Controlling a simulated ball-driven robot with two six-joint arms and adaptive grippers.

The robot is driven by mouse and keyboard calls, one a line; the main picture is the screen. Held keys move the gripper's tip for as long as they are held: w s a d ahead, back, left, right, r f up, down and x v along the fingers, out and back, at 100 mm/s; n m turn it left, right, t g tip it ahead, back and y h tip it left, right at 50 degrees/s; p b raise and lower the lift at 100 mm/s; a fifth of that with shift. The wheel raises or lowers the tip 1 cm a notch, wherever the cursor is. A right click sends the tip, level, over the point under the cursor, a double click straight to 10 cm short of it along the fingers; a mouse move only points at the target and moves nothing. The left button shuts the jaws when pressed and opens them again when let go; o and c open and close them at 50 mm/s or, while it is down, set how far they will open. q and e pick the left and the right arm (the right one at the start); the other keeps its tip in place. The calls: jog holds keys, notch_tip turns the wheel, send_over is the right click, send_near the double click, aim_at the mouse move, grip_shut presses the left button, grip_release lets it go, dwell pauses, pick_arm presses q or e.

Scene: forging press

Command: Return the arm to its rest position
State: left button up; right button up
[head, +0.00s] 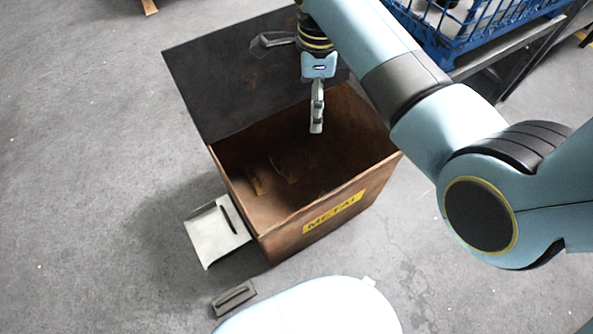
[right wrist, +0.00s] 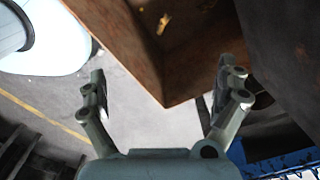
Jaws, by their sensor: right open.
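My right arm comes in from the right in the head view. Its gripper (head: 317,112) hangs pointing down over the open metal box (head: 285,235), near the box's back side. In the right wrist view the two fingers of the right gripper (right wrist: 161,78) stand wide apart with nothing between them. The rusty box wall (right wrist: 150,60) shows beyond the fingers. My left gripper is in neither view.
The box's dark lid (head: 215,85) is swung open behind it. A few small pieces (head: 257,180) lie inside. A grey metal plate (head: 217,232) and a small dark block (head: 233,297) are near its left front. A blue basket (head: 460,40) stands at upper right. Floor at left is clear.

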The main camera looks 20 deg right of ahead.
jog(key=shift+r, duration=1.8)
